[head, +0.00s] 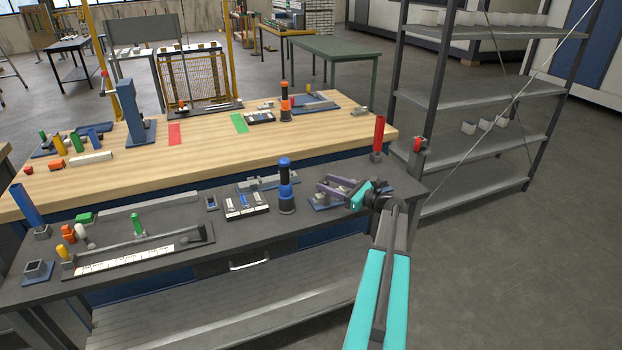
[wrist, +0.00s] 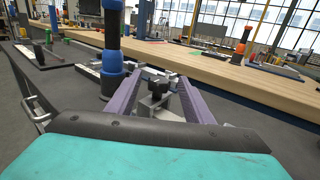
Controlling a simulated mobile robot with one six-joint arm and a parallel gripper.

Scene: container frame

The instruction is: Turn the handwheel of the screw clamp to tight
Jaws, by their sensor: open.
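My gripper (head: 326,187) is open, with its purple fingers reaching left over the back right of the dark grey bench. In the wrist view its fingers (wrist: 160,82) stand apart on either side of a grey metal fixture (wrist: 154,105), which looks like the screw clamp. In the head view the fixture's blue base (head: 318,205) shows below the fingers, which hide much of it. I cannot clearly make out the handwheel or tell whether a finger touches it.
A blue-and-black upright tool (head: 286,190) stands close left of my gripper; it also shows in the wrist view (wrist: 113,45). A red post (head: 379,135) stands behind to the right. A wooden bench (head: 200,150) lies beyond, and a grey shelf rack (head: 490,95) is at right.

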